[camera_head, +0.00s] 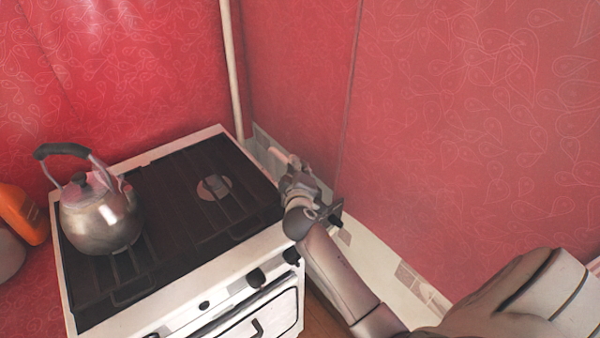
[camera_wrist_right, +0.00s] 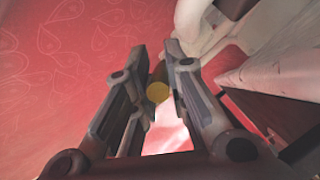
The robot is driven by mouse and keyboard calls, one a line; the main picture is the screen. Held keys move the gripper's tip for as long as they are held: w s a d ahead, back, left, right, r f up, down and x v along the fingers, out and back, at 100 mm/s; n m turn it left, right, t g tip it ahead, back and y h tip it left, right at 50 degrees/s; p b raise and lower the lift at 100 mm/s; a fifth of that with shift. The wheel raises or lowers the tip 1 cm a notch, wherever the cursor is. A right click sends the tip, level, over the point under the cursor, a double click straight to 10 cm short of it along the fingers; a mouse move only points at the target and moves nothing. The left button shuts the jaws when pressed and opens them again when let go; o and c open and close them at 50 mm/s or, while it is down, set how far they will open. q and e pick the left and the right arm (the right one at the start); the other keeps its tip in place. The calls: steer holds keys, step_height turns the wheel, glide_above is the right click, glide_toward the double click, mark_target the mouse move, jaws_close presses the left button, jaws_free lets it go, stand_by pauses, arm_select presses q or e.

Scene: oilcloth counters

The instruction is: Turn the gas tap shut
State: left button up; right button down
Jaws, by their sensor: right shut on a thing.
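My right gripper (camera_head: 294,166) reaches in beside the stove's right rear side, close to the corner of the red walls. In the right wrist view, its fingers (camera_wrist_right: 158,70) stand on either side of a small part with a round yellow end (camera_wrist_right: 158,92), which looks like the gas tap. The gripper is shut on it. The fingers hide most of the tap, and its turn angle cannot be told. In the head view the tap is hidden or too small to make out. My left gripper is not in view.
The white stove (camera_head: 190,298) with a dark top stands close left of my right arm. A metal kettle (camera_head: 100,220) sits on its left burner. A pale vertical pipe (camera_head: 231,70) runs down the corner. An orange object (camera_head: 22,214) is at the left edge.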

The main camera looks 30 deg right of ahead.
steer(key=c, duration=1.7)
jaws_free()
steer(key=v, duration=1.2)
steer(key=shift+w, duration=0.1)
steer(key=shift+c, duration=0.6)
